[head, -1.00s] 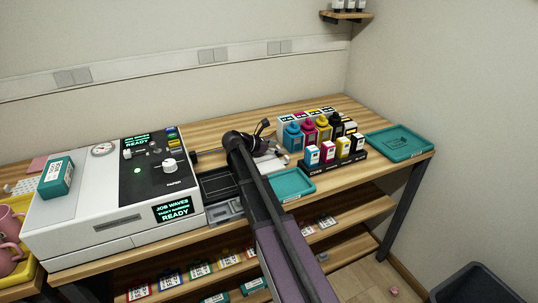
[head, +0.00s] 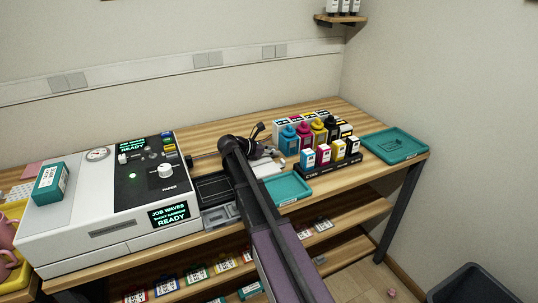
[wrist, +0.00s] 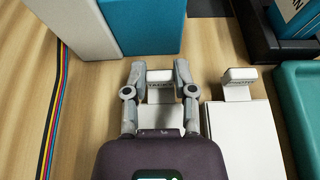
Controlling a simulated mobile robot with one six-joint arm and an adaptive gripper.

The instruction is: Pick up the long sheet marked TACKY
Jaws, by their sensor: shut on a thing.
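In the wrist view my gripper (wrist: 159,72) is shut on the raised white tab of a sheet (wrist: 160,94), a finger on each side. The tab's small dark lettering appears to read TACKY. Most of this sheet is hidden under the gripper body. In the head view my arm covers the held sheet, and a white sheet (head: 268,168) shows just right of the arm.
A teal tray (head: 288,188) lies right of the sheets, with ink bottles (head: 318,130) and cartridges (head: 338,150) behind it. The white press (head: 75,225) stands left of my arm. Another teal tray (head: 395,145) is at the table's right end.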

